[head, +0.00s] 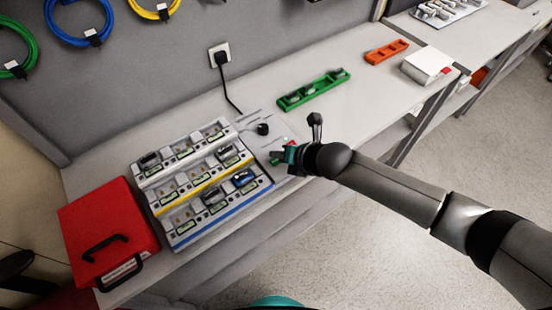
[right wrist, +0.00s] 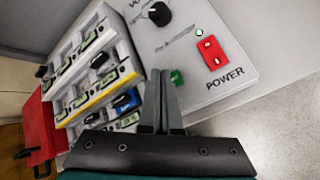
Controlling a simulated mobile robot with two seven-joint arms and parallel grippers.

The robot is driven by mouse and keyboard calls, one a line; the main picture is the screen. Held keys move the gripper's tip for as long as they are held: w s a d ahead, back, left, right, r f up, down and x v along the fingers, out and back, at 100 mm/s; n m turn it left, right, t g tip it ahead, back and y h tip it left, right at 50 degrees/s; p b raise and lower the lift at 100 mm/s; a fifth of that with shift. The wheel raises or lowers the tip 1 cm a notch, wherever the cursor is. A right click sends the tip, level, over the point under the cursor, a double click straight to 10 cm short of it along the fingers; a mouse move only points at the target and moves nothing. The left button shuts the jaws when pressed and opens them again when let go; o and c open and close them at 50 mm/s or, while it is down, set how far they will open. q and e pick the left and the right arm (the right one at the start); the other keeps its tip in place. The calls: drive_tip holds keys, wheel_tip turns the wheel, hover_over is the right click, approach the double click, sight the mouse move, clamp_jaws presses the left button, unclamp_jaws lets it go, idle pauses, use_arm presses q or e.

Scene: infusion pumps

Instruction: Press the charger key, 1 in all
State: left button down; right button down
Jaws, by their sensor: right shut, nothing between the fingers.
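The charger is a light grey panel (head: 256,148) at the right end of the pump rack. In the right wrist view its face (right wrist: 230,75) carries a black knob (right wrist: 159,14), a green key (right wrist: 177,77) and a red switch (right wrist: 211,52) marked POWER, with a small lit lamp (right wrist: 199,32) beside the switch. My right gripper (head: 278,158) is over the near part of the panel. In the right wrist view its fingers (right wrist: 160,74) are shut and empty, just left of the green key, partly covering the panel. I cannot tell whether they touch it. My left gripper is not in view.
The stepped rack (head: 180,235) of pumps stands left of the charger, with a red case (head: 85,215) beyond it. A black cord runs to a wall socket (head: 220,55). Green (head: 313,92) and orange (head: 386,52) trays lie to the right, with bare bench between.

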idle(0.7)
drive_tip(key=shift+f+b, duration=0.3)
drive_tip(key=shift+f, duration=0.1)
drive_tip(key=shift+f, duration=0.45)
idle(0.6)
drive_tip(key=shift+r, duration=0.15)
drive_tip(key=shift+r+p, duration=0.6)
drive_tip(key=shift+r, duration=0.1)
drive_tip(key=shift+r, duration=0.1)
wheel_tip(320, 180, up, 5)
drive_tip(key=p, duration=0.5)
